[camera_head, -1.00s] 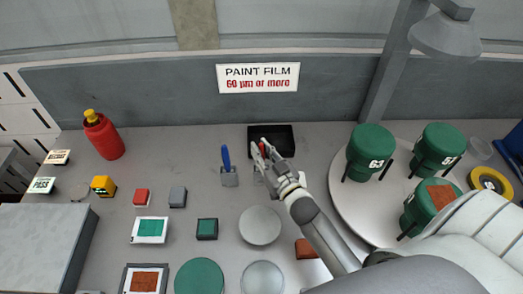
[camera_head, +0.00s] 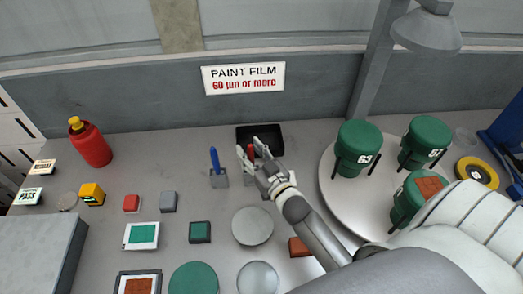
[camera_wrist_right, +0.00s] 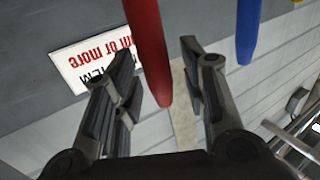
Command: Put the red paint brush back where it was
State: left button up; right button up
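The red paint brush (camera_head: 251,153) stands at the back of the bench, and only its red handle shows clearly. In the right wrist view its handle (camera_wrist_right: 150,50) passes between my right gripper's fingers. My right gripper (camera_head: 249,147) is open around the handle; in the right wrist view its fingers (camera_wrist_right: 160,52) are spread, with a clear gap on the handle's right side. The brush's lower part and whatever it stands in are largely hidden by my gripper. My left gripper is not in view.
A blue brush (camera_head: 214,160) stands upright in a grey holder (camera_head: 219,180) just to the left. A black tray (camera_head: 273,130) lies behind my gripper. Green containers (camera_head: 358,145) stand on a round white platform (camera_head: 335,200) at right. A red bottle (camera_head: 92,146) stands at left.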

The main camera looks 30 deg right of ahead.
jog(key=s+b, duration=0.2)
jog(key=s, duration=0.9)
jog(key=shift+s+d+b, duration=0.15)
jog(key=shift+s+b, duration=0.25)
jog(key=shift+f, duration=0.1)
